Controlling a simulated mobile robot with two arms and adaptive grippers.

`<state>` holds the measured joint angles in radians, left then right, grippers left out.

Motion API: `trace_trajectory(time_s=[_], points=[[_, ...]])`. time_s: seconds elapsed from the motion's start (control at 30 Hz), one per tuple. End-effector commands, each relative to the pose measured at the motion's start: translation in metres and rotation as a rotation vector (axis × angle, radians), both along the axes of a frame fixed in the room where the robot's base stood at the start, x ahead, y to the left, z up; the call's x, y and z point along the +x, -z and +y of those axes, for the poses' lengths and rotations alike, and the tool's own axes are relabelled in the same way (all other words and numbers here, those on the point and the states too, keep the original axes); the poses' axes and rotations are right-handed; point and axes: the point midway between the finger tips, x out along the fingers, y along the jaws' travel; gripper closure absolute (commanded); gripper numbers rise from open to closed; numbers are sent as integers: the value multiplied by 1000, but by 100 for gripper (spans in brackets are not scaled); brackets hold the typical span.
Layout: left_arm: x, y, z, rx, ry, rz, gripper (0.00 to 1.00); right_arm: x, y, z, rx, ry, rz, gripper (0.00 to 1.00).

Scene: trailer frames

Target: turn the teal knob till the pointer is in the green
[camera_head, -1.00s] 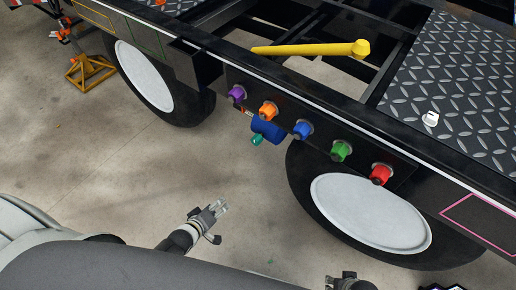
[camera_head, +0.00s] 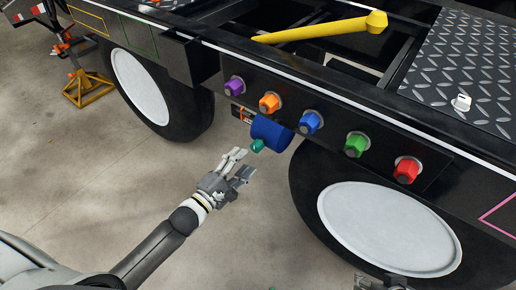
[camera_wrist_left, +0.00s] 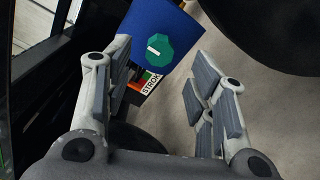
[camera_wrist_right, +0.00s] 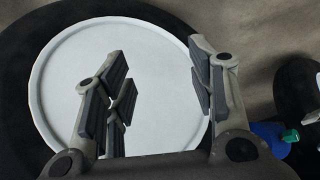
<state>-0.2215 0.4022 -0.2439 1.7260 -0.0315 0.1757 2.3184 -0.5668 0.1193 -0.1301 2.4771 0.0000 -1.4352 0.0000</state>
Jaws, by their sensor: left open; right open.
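The teal knob (camera_head: 257,146) sits on the end of a blue cylinder (camera_head: 271,132) under the trailer's side rail. In the left wrist view the knob (camera_wrist_left: 166,50) is faceted, with a short white mark on its face. A label (camera_wrist_left: 150,84) with green, red and the letters "STROK" shows partly beside the cylinder; I cannot make out a pointer on it. My left gripper (camera_head: 240,163) is open and empty, just short of the knob, its fingers toward it. My right gripper (camera_wrist_right: 160,82) is open and empty, in front of a wheel.
Purple (camera_head: 234,85), orange (camera_head: 269,102), blue (camera_head: 310,122), green (camera_head: 356,144) and red (camera_head: 407,170) knobs line the rail above. A white-hubbed wheel (camera_head: 388,228) stands to the right. A yellow lever (camera_head: 320,30) lies on top.

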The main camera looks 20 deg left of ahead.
Motion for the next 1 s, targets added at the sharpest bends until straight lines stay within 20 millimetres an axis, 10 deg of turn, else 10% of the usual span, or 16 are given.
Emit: trace_trajectory(time_s=[0.5, 1.0], points=[[67, 1, -24, 2, -1, -1, 49, 77, -39, 26, 88, -32, -406, 49], [76, 1, -27, 1, -1, 1, 50, 87, -49, 30, 102, -36, -473, 49]])
